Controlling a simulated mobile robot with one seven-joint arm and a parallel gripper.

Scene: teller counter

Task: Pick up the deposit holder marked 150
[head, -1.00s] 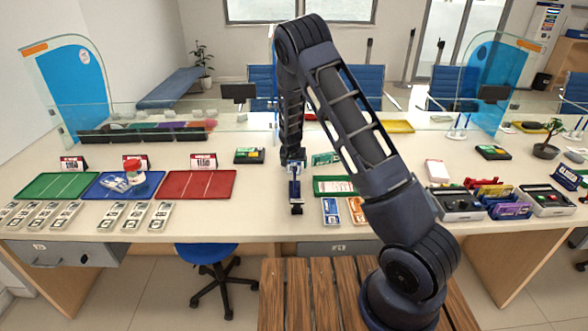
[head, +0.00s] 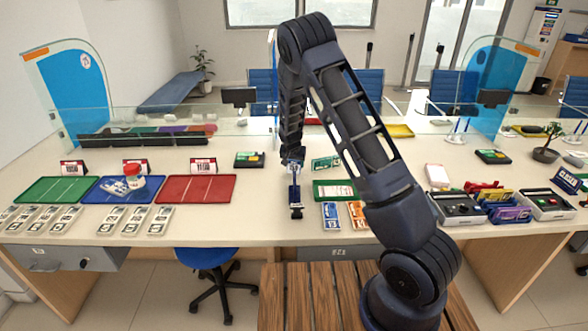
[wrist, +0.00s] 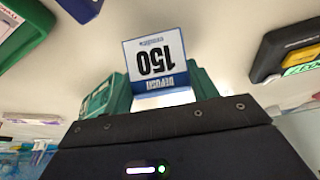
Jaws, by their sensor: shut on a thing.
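The deposit holder marked 150 (wrist: 156,62) shows in the wrist view as a white card with a blue band reading DEPOSIT, upside down in the picture. It stands centrally just beyond my gripper's dark body, with green parts on both sides of its lower edge. The lower part of the holder is hidden by the gripper body in the wrist view. In the head view the holder is too small to read.
A red tray (head: 172,188) lies left of my gripper. A green-framed card (head: 333,189), a blue card holder (head: 331,215) and an orange one (head: 357,214) lie close on the right. A black device (head: 249,159) sits behind. A glass screen (head: 180,125) stands further back.

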